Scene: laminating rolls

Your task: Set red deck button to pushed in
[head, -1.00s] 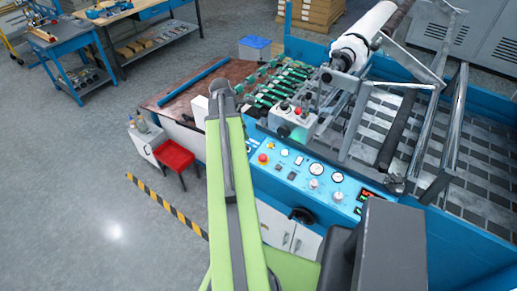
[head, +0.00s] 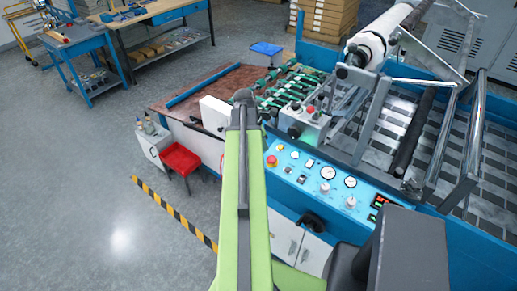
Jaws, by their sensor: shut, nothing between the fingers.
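A small red button (head: 310,109) sits on top of the grey control box (head: 303,126) on the machine's deck. A larger red mushroom button (head: 271,161) sits at the left end of the blue control panel (head: 325,187). I cannot tell from this view how far either button is pressed. My green arm reaches up the middle of the head view. My gripper (head: 244,97) is at its far end, small and dark grey. It is shut and empty, left of the grey box in the picture and apart from both red buttons.
A white box (head: 215,115) stands just left of my gripper. Green feeder parts (head: 290,85) lie behind it. The panel carries gauges, knobs and a red display (head: 380,201). A red stool (head: 180,158) and a striped floor line (head: 172,211) are at left, beside open floor.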

